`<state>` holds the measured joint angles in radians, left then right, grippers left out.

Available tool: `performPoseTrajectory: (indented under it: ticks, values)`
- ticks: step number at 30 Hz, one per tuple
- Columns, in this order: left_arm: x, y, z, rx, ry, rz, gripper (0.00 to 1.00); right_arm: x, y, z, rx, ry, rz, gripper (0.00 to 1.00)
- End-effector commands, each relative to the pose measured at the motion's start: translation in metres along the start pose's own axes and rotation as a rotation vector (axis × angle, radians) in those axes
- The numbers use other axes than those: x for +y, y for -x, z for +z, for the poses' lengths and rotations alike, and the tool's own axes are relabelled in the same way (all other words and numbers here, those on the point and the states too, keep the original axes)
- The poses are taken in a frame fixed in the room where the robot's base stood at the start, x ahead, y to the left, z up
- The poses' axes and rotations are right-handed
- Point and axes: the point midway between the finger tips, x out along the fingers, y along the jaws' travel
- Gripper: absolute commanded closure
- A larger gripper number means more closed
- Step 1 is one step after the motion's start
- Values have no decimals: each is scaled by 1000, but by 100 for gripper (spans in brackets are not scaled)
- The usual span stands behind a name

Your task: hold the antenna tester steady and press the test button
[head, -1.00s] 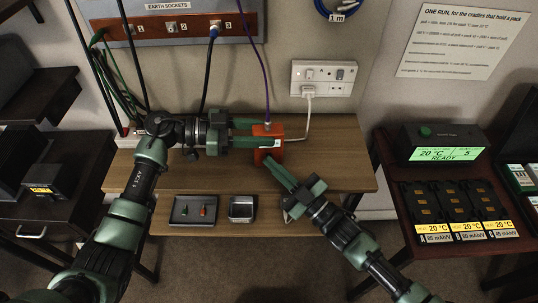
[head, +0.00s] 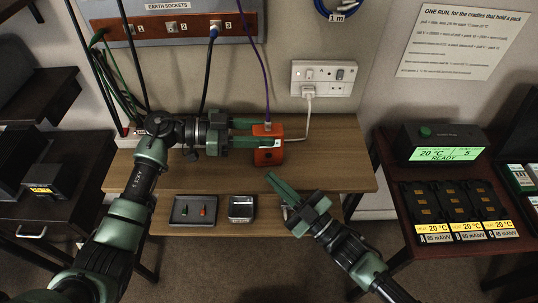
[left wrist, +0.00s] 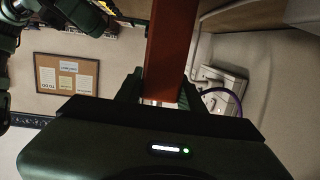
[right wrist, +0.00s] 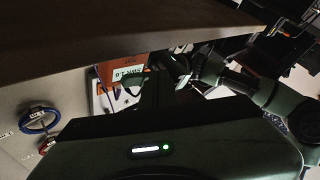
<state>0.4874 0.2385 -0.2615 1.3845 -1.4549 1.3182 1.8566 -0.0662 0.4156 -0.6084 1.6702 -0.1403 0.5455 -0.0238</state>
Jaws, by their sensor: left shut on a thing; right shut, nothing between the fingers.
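The antenna tester is a small orange box (head: 268,157) near the back of the wooden bench, with cables at its top and right side. My left gripper (head: 250,132) is shut on it from the left, and the left wrist view shows its orange body (left wrist: 170,50) between the fingers. My right gripper (head: 270,176) is shut and empty, its tips a little in front of the tester and apart from it. The right wrist view shows the tester's face (right wrist: 108,72) with a pale readout (right wrist: 128,76). I cannot make out the test button.
A white socket plate (head: 323,78) is on the wall. A purple cable (head: 262,70) drops to the tester. The bench's right part is clear.

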Motion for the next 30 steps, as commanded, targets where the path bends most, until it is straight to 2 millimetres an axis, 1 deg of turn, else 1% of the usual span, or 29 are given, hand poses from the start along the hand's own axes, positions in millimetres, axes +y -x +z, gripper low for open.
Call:
performPoseTrajectory:
  ticks: [3,7,27,28,29,30]
  values:
    - [0,0,0,0,0,1,100,-6,9,-6,-1,-1,0,100]
    - [0,0,0,0,0,1,100,-10,14,-10,0,1,0,100]
    - [0,0,0,0,0,1,100,-10,14,-10,0,0,0,100]
    - [0,0,0,0,0,1,59,-10,14,-10,0,0,0,100]
    - [0,0,0,0,0,1,51,-10,14,-10,0,0,0,100]
    - [0,0,0,0,0,1,40,-10,14,-10,0,0,0,100]
